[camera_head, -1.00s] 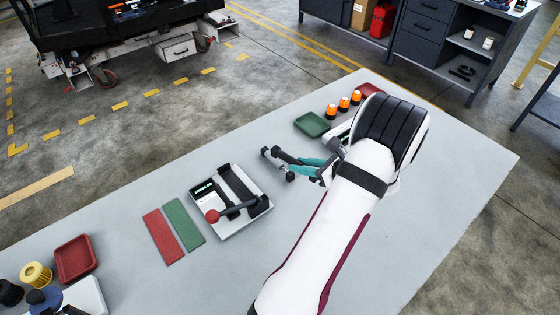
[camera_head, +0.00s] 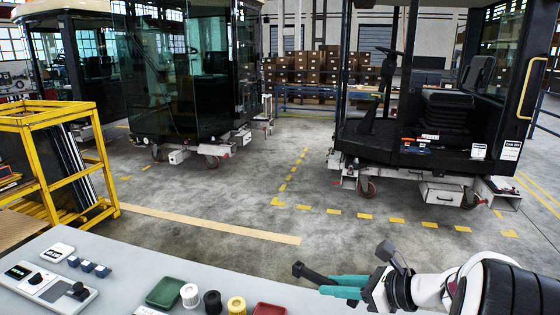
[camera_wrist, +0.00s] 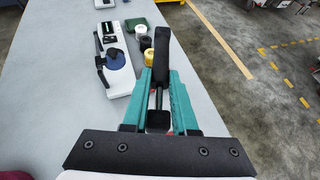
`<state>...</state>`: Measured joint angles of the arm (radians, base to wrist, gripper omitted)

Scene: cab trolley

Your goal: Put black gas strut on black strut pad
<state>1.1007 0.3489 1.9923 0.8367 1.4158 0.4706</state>
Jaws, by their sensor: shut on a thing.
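The black gas strut (camera_head: 316,275) sticks out to the left from between the teal fingers of my gripper (camera_head: 345,287). In the wrist view, the strut (camera_wrist: 162,52) runs away from me between the fingers of my gripper (camera_wrist: 160,88), its thin rod and a black end block near the palm. My gripper is shut on it and holds it above the table's far edge. I cannot make out the black strut pad in either view now.
The grey table (camera_head: 215,265) carries a green tray (camera_head: 166,292), white, black and yellow round parts, a red tray (camera_head: 269,309) and a white panel (camera_head: 45,287). Beyond are open floor, a yellow rack (camera_head: 45,150) and a cab on a trolley (camera_head: 440,165).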

